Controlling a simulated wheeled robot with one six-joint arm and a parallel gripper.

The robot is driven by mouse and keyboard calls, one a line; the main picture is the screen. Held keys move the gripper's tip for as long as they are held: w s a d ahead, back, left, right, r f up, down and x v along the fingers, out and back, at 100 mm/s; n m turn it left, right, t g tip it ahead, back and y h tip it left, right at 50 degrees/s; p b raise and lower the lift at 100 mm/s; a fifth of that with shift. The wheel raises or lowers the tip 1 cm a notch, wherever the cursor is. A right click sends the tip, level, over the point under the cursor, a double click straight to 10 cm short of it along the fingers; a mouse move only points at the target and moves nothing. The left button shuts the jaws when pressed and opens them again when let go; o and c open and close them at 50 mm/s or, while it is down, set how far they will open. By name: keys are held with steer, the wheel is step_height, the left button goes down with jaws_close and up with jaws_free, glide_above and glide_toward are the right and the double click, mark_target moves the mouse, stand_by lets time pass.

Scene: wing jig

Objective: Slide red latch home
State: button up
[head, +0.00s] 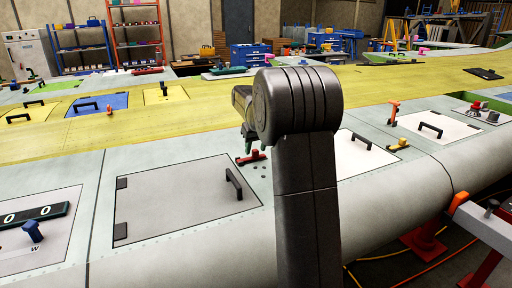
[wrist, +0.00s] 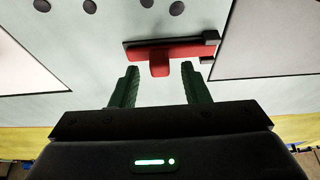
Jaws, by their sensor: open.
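The red latch (head: 252,156) lies on the pale wing skin, right of a grey panel with a black handle. In the wrist view the red latch (wrist: 160,60) is a red bar with a short knob, set along a dark rail with a black block at its right end. My gripper (wrist: 159,72) is open, with one green finger on each side of the knob. The fingertips reach close to the knob with gaps on both sides; I cannot tell their height above the skin. In the head view my gripper (head: 246,150) is partly hidden behind my arm.
A grey panel (head: 170,215) with a raised black handle (head: 234,184) lies left of the latch. A white panel (head: 355,152) with a handle lies to the right. Other latches, yellow (head: 400,144) and orange (head: 393,113), stand farther right. Dark holes (wrist: 132,4) dot the skin near the latch.

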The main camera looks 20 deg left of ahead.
mark_target(245, 160)
steer(key=shift+a+f, duration=0.1)
steer(key=shift+f, duration=0.2)
jaws_close()
steer(key=shift+s+a, duration=1.25)
steer(key=shift+s, duration=0.15)
jaws_free()
steer(key=shift+s+a, duration=0.1)
steer(key=shift+r, duration=0.1)
